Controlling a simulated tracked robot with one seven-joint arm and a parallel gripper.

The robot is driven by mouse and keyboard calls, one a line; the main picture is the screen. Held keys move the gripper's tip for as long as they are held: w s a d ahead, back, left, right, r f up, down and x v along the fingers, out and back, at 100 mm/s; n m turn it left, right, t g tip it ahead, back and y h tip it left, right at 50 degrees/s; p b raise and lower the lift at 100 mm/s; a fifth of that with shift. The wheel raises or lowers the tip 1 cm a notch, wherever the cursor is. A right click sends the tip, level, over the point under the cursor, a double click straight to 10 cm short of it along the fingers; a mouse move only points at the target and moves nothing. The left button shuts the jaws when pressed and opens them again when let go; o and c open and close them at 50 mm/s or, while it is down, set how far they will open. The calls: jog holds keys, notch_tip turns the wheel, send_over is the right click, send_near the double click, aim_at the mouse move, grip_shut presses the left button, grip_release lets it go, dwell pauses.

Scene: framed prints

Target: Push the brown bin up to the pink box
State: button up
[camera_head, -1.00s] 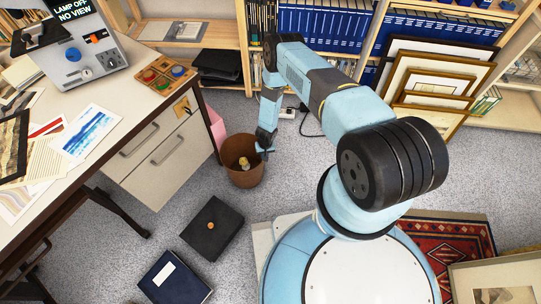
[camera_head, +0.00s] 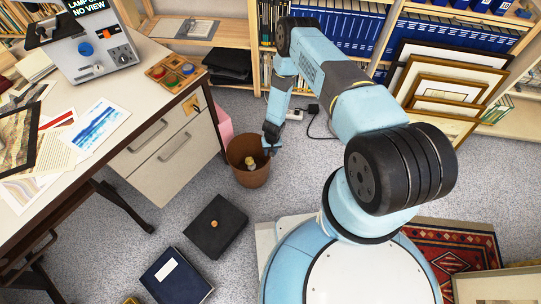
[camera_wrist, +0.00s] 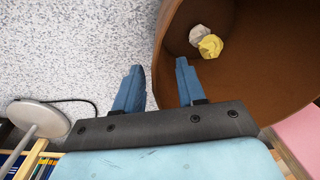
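The brown bin (camera_head: 247,178) stands upright on the carpet by the desk drawers, with crumpled paper inside. In the wrist view it fills the upper right (camera_wrist: 275,70). The pink box (camera_head: 223,122) is behind and left of the bin, partly hidden by the drawers; its edge shows at the wrist view's lower right (camera_wrist: 300,138). The bin and box look very close; I cannot tell if they touch. My gripper (camera_head: 270,148) is at the bin's right rim. Its fingers (camera_wrist: 160,67) are apart with nothing held, one overlapping the bin, the other over carpet.
The desk (camera_head: 100,150) with its drawers stands left of the bin. A black box (camera_head: 215,226) and a dark blue folder (camera_head: 175,277) lie on the floor in front. Framed prints (camera_head: 450,85) lean at right.

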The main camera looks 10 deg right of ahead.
notch_tip(320, 180, up, 9)
jog(key=shift+d, duration=0.35)
dwell(0.6)
